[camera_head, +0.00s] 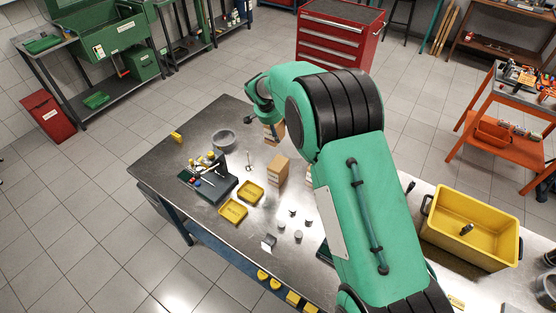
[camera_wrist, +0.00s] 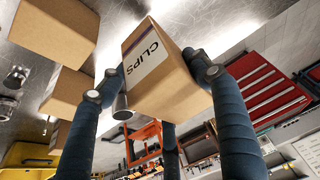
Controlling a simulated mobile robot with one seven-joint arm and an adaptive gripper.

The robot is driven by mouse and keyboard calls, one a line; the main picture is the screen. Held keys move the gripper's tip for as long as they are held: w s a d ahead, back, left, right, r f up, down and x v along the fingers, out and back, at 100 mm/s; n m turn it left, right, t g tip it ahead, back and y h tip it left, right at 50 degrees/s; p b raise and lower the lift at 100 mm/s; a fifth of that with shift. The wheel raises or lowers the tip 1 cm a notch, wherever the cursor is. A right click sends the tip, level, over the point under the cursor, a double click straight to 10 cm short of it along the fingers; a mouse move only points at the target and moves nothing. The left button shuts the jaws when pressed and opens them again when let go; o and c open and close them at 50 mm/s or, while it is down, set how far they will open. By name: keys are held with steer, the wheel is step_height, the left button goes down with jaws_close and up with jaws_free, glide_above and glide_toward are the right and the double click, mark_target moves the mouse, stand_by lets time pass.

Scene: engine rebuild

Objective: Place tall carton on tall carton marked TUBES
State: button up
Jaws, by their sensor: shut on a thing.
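My gripper (camera_wrist: 154,66) is shut on a brown carton with a white label reading CLIPS (camera_wrist: 158,75); its dark fingers press on opposite sides. The carton looks tilted in the wrist view. Other plain brown cartons show to its left: a large one (camera_wrist: 52,30), one below it (camera_wrist: 66,93) and a partly hidden one (camera_wrist: 60,134). No TUBES marking is readable. In the camera_head view, my gripper (camera_head: 268,112) is at the table's far side, largely hidden by my arm, with brown carton surfaces (camera_head: 274,133) just below it. A tall carton (camera_head: 278,170) stands nearer on the table.
The steel table (camera_head: 200,135) also holds a grey bowl (camera_head: 223,140), yellow trays (camera_head: 232,211), a dark fixture (camera_head: 222,188) and several small metal cylinders (camera_head: 298,235). A yellow bin (camera_head: 470,228) is at right. A red tool cabinet (camera_head: 338,35) stands behind.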

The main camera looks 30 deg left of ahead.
steer(key=s+d+r, duration=0.2)
steer(key=s+d, duration=0.8)
steer(key=s+d+r+b, duration=0.1)
steer(key=s+d+r, duration=0.2)
steer(key=s+d, duration=0.7)
steer(key=shift+s+r+m, duration=0.15)
steer(key=shift+s+m, duration=0.25)
steer(key=shift+s, duration=0.3)
steer(key=shift+w+a, duration=0.15)
steer(key=p, duration=0.2)
glide_above(281, 164)
steer(key=f, duration=0.2)
steer(key=shift+a+r, duration=0.1)
steer(key=shift+r, duration=0.15)
steer(key=shift+f+p, duration=0.45)
steer(key=shift+f, duration=1.3)
steer(key=shift+f, duration=0.15)
